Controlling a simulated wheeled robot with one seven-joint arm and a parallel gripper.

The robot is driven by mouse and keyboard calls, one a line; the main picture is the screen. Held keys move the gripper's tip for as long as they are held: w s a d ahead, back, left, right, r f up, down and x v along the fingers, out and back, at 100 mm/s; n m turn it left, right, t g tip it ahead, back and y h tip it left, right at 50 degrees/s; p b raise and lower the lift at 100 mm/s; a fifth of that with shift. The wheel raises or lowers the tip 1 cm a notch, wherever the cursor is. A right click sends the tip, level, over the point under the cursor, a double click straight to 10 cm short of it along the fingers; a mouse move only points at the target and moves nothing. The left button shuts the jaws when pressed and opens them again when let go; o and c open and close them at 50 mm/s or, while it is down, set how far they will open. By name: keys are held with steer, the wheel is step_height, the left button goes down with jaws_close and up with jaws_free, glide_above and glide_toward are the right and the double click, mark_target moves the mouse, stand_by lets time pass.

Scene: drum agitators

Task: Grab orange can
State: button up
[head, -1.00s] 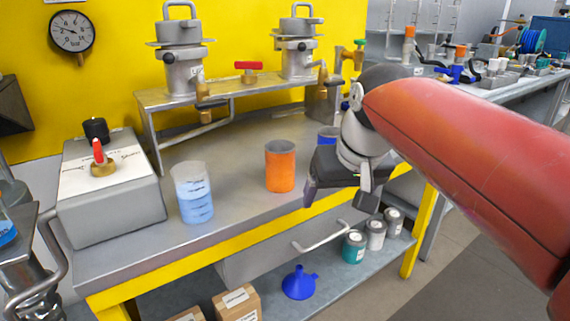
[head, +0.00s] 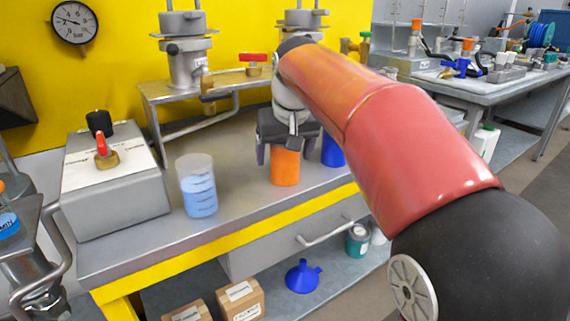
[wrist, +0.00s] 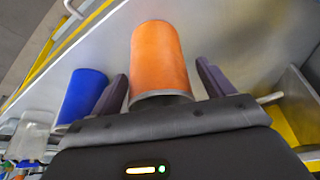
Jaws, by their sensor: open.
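The orange can (head: 285,168) stands upright on the grey workbench. My gripper (head: 287,158) is right at it, its body hiding the can's upper part in the head view. In the wrist view the orange can (wrist: 157,62) lies between the two open fingers of my gripper (wrist: 163,85). A gap shows between the can and each finger, so the jaws are not closed on it. The lower rim of the can in that view is close to the gripper's palm.
A blue can (head: 332,150) stands just right of the orange one; the wrist view also shows it (wrist: 83,95). A beaker of blue liquid (head: 197,186) stands to the left. A metal rack (head: 215,88) is behind. The bench's yellow front edge (head: 235,235) is near.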

steer(key=shift+w+f, duration=0.2)
steer(key=shift+f, duration=0.35)
steer(key=c, duration=1)
steer(key=shift+c, duration=0.2)
steer(key=shift+r, duration=0.2)
